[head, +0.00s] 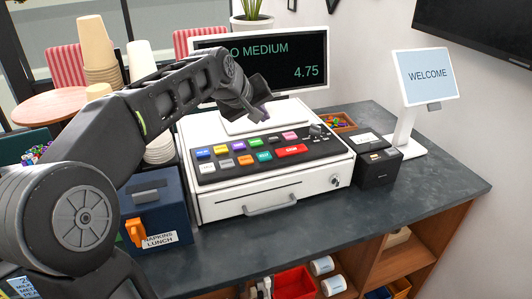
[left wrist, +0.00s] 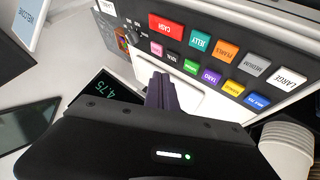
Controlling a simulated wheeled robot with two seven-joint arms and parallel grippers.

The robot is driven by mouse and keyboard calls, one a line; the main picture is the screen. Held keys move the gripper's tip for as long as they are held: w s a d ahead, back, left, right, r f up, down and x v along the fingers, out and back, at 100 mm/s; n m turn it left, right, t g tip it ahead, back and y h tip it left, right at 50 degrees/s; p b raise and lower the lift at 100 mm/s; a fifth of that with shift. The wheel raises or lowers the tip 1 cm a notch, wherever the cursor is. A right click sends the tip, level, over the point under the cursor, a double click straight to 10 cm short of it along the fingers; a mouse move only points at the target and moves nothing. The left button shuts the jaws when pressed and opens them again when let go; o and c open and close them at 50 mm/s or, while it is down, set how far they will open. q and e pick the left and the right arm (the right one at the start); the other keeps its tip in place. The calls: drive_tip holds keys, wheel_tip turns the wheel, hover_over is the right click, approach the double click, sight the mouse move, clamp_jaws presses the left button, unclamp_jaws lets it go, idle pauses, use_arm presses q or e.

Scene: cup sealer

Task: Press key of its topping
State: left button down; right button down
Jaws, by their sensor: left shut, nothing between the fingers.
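The cash register (head: 270,190) stands on the dark counter with a black key panel of coloured keys. In the head view the teal key (head: 264,156) lies between the orange key (head: 245,160) and the wide red key (head: 291,150). In the left wrist view the teal key (left wrist: 199,40) reads JELLY and the red one (left wrist: 166,27) reads CASH. The purple key (left wrist: 210,76) and green key (left wrist: 191,67) are in the other row. The screen (head: 285,62) reads MEDIUM and 4.75, partly hidden by my arm. My left gripper (head: 262,112) is shut and empty, above the panel's far edge.
A customer display (head: 427,76) reading WELCOME and a small black box (head: 378,165) stand right of the register. A blue napkin box (head: 155,205) and stacked cups (head: 97,48) are left. The counter's right part is clear.

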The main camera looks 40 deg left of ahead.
sight(262, 157)
use_arm(q)
wheel_tip(262, 157, down, 9)
drive_tip(key=b, duration=0.7)
drive_tip(key=shift+w, duration=0.1)
idle(1.9)
drive_tip(key=shift+f+b, duration=0.4)
drive_tip(key=shift+f+b, duration=0.4)
drive_tip(key=shift+f, duration=0.05)
idle(0.5)
idle(0.4)
drive_tip(key=shift+r+p, duration=0.7)
drive_tip(key=shift+r, duration=0.2)
